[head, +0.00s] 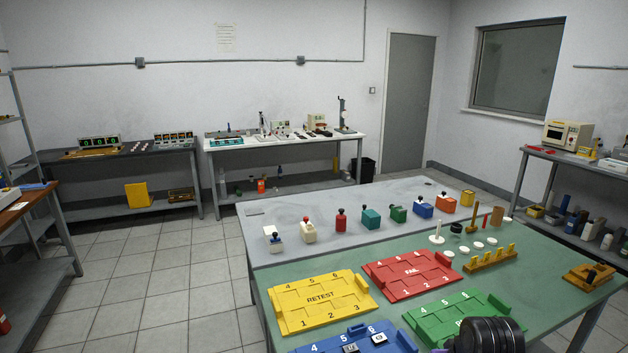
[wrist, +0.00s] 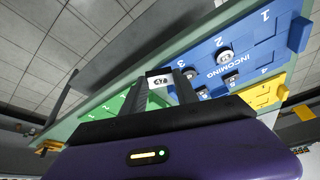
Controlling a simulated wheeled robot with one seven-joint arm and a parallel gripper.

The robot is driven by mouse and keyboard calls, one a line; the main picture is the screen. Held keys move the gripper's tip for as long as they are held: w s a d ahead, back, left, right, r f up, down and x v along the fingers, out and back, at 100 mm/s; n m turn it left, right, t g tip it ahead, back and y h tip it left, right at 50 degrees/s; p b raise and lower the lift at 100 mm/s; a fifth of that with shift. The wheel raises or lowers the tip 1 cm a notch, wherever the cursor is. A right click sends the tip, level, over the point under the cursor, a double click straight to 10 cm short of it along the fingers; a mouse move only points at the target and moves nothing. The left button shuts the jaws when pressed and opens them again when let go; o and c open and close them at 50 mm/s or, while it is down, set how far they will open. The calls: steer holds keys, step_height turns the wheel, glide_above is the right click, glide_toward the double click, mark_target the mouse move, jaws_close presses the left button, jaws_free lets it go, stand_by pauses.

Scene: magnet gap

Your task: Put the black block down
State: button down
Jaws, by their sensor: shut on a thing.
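My gripper (wrist: 158,88) is shut on a small block (wrist: 158,81) in the wrist view. The block shows a white label with dark lettering between the two dark fingers; most of its body is hidden, and I take it to be the black block. It is held near the blue INCOMING tray (wrist: 262,42) and the green tray (wrist: 112,104); its height above them is unclear. In the head view the blue tray (head: 403,345) is at the bottom edge and the green tray (head: 470,307) is partly behind my arm. My fingers are out of the head view.
Small labelled pieces sit in the blue tray. The yellow RETEST tray (head: 318,301) and red FAIL tray (head: 411,272) lie on the green table mat. Several knobbed coloured blocks stand in a row behind. A yellow rack (head: 490,258) and white discs are at the right.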

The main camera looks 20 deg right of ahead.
steer(key=s+a+f+n, duration=0.2)
steer(key=s+a+f, duration=0.2)
steer(key=a, duration=0.6)
steer(key=s+a+f+n+y, duration=0.1)
steer(key=s+a+f, duration=0.3)
steer(key=a, duration=0.6)
steer(key=shift+f+n, duration=0.2)
steer(key=shift+n, duration=0.2)
